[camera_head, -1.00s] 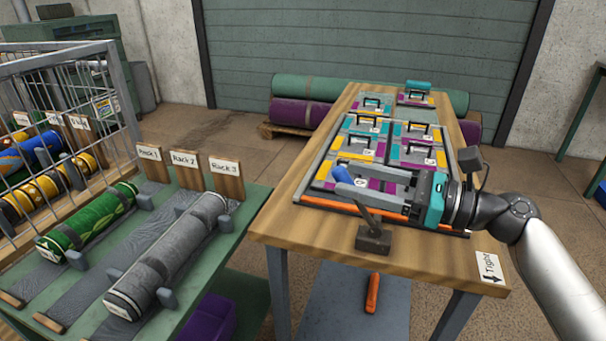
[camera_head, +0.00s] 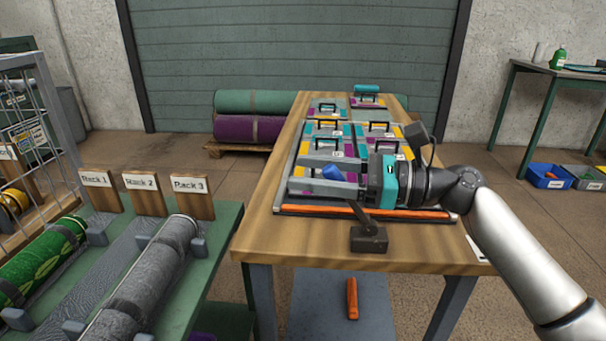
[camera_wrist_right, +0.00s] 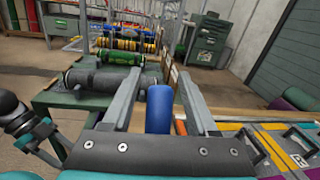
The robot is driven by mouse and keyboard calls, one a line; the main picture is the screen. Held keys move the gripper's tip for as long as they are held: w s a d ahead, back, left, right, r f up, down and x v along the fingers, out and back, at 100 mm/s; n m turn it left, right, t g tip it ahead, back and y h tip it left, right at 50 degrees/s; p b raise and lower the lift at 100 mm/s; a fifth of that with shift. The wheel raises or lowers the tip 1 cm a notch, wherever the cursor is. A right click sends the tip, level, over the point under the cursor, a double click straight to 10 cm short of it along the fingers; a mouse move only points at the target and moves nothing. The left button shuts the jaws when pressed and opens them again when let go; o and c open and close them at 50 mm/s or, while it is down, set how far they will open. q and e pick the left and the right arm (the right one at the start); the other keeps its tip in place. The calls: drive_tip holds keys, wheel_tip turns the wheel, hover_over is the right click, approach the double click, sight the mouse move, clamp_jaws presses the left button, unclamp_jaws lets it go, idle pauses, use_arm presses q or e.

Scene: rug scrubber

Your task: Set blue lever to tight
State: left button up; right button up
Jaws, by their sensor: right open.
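The blue lever has a blue handle (camera_head: 333,172) on a dark stem. It rises from a dark base (camera_head: 368,239) at the table's front edge and leans left. My right gripper (camera_head: 296,173) is open and points left, with its fingers on either side of the handle. In the right wrist view, the handle (camera_wrist_right: 159,108) stands between the two fingers, with gaps to both. The tight label (camera_head: 476,249) lies at the table's front right, mostly hidden by my right arm. A dark and teal part, apparently my left gripper (camera_wrist_right: 32,135), shows at the left edge of the right wrist view.
The wooden table (camera_head: 300,254) carries a tray of coloured panels with black handles behind the lever. A green rack table (camera_head: 215,250) with rolled rugs stands to the left. Rolled rugs (camera_head: 240,128) lie on a pallet behind. The table's front left is bare.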

idle(0.3)
clamp_jaws()
idle(0.3)
idle(1.0)
